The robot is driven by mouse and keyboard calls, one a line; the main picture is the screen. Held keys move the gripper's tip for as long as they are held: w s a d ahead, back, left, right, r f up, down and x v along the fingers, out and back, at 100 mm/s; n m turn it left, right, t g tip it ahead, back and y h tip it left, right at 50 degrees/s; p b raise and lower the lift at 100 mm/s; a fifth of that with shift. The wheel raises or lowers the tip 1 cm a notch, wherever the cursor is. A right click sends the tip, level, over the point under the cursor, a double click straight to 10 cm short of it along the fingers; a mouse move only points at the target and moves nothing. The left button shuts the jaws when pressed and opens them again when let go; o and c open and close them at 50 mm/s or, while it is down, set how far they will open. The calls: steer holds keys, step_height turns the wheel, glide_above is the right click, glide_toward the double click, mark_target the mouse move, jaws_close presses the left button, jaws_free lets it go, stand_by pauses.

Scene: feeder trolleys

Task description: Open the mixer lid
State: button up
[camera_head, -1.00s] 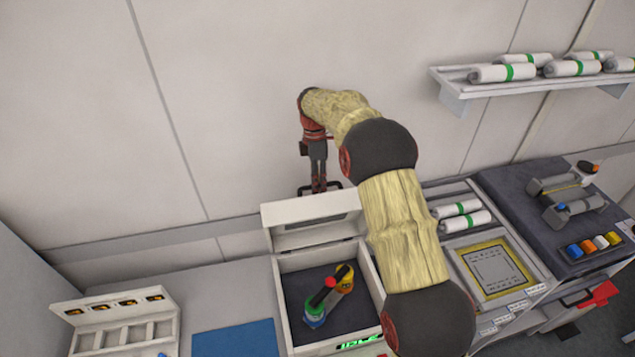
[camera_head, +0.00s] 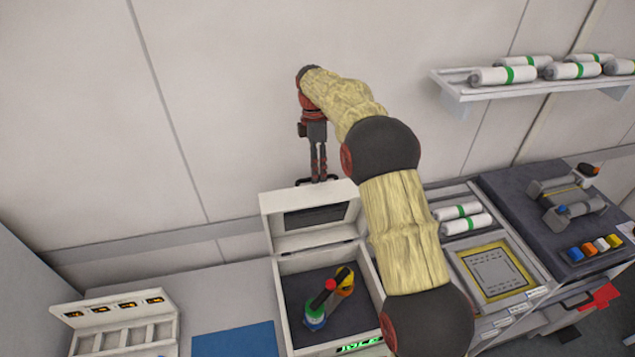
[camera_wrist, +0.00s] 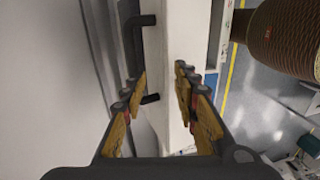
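The mixer (camera_head: 290,332) is a white box with its lid (camera_head: 268,222) raised on the far side, standing steeply up, its dark window showing. Inside lie a green-blue bottle (camera_head: 315,316) and a yellow one (camera_head: 345,282) with a red knob between them. My gripper (camera_head: 318,178) points down at the lid's top edge, by the black handle (camera_head: 302,183). In the wrist view, the fingers (camera_wrist: 160,100) are apart, with the white lid edge (camera_wrist: 178,60) between them. The handle (camera_wrist: 132,45) is beside the left finger; I cannot tell whether they touch.
The wall stands close behind the lid. A blue mat (camera_head: 235,341) and a white rack (camera_head: 125,325) are at left. A panel with a yellow frame (camera_head: 490,268), white rolls (camera_head: 460,220) and a dark-topped trolley (camera_head: 515,185) are at right. A shelf (camera_head: 530,92) with rolls hangs above.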

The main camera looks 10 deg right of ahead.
step_height(320, 180, up, 6)
steer(key=w, duration=0.1)
steer(key=shift+w+r, duration=0.1)
steer(key=shift+w, duration=0.05)
steer(key=shift+c, duration=0.2)
